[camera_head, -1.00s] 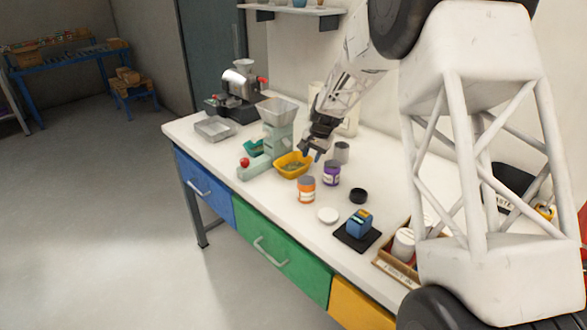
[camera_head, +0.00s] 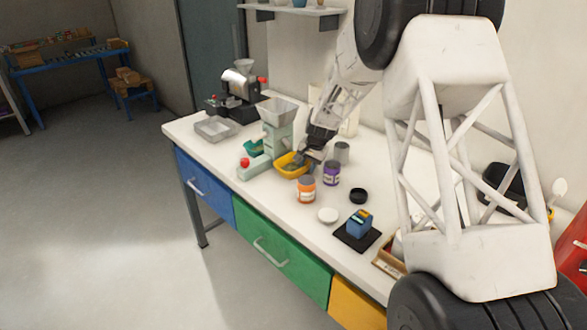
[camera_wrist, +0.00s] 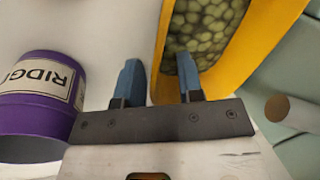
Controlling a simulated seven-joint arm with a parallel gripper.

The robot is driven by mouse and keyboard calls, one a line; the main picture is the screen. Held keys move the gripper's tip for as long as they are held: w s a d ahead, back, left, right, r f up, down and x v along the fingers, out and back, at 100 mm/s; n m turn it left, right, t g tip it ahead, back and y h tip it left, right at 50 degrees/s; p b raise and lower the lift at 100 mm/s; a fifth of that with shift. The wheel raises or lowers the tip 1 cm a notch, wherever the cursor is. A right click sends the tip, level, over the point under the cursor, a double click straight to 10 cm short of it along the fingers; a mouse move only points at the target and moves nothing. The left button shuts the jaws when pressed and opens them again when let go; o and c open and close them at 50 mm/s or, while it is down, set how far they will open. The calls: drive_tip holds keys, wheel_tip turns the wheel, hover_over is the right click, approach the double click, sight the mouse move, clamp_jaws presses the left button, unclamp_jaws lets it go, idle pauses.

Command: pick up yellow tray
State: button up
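The yellow tray (camera_head: 288,170) sits on the white workbench, in front of the pale green bucket elevator (camera_head: 279,125). In the wrist view the yellow tray (camera_wrist: 258,60) holds many round greenish pieces. My gripper (camera_head: 303,162) is low at the tray's right side. In the wrist view my gripper (camera_wrist: 160,75) has two blue fingers that are apart. One finger is over the tray's inside and the other is outside it, with the near yellow wall between them. I cannot tell whether either finger touches the wall.
A purple jar (camera_head: 331,173) stands close to my gripper's right, with a grey can (camera_head: 341,152) behind it. An orange jar (camera_head: 306,189) stands in front. A white lid (camera_head: 327,215), a black lid (camera_head: 358,195) and a blue device (camera_head: 360,224) lie nearer the front right.

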drive_tip(key=shift+c, duration=0.3)
clamp_jaws()
drive_tip(key=shift+r, duration=0.15)
idle(0.3)
drive_tip(key=shift+r, duration=0.55)
drive_tip(key=shift+s+a+r, duration=0.1)
drive_tip(key=shift+s+a, duration=0.1)
drive_tip(key=shift+a, duration=0.05)
drive_tip(key=s+a, duration=2.1)
drive_tip(key=a, duration=0.2)
drive_tip(key=shift+s, duration=0.2)
